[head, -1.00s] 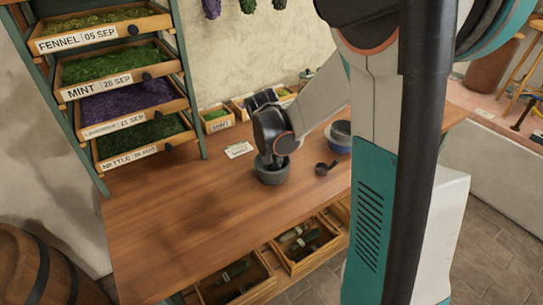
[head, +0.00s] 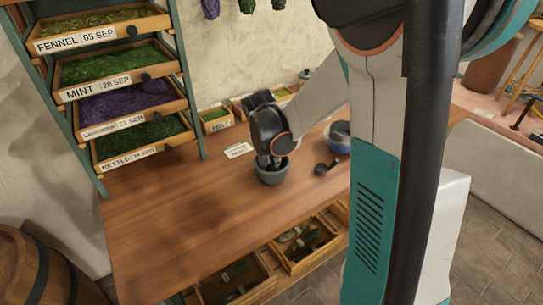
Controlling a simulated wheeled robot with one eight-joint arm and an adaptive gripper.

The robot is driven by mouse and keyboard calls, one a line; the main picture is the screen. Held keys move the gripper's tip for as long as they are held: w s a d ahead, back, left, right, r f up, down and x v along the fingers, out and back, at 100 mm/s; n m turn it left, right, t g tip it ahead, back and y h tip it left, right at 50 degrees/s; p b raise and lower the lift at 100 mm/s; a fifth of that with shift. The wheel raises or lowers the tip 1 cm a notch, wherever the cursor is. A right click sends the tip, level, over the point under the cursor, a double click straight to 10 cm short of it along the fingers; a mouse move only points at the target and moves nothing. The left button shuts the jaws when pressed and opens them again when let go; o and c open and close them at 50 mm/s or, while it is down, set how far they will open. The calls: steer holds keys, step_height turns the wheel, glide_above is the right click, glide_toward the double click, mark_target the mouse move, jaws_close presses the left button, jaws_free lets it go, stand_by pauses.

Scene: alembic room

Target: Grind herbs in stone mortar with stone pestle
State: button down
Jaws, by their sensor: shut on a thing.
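The grey stone mortar (head: 272,177) stands upright on the wooden table (head: 190,220), near its middle. My gripper (head: 269,160) points down at the mortar's mouth, with its fingertips at the rim. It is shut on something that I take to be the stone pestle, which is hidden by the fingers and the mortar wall. The herbs inside the mortar cannot be seen from here.
A small dark scoop-like item (head: 326,168) lies right of the mortar, with a blue-and-grey bowl (head: 340,137) behind it. A white card (head: 238,150) lies to the left. A rack of labelled herb trays (head: 122,64) stands at the back left. The table's front left is clear.

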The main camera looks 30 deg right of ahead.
steer(key=shift+w+d+f, duration=0.1)
steer(key=shift+w+d, duration=0.3)
steer(key=shift+w, duration=0.1)
steer(key=shift+s+a, duration=0.45)
steer(key=shift+a, duration=0.35)
steer(key=shift+s+d, duration=0.2)
steer(key=shift+d, duration=0.55)
steer(key=shift+w+a, duration=0.35)
steer(key=shift+w, duration=0.45)
steer(key=shift+s, duration=0.85)
steer(key=shift+w+d+b, duration=0.3)
steer(key=shift+w+d, duration=0.1)
steer(key=shift+w, duration=0.2)
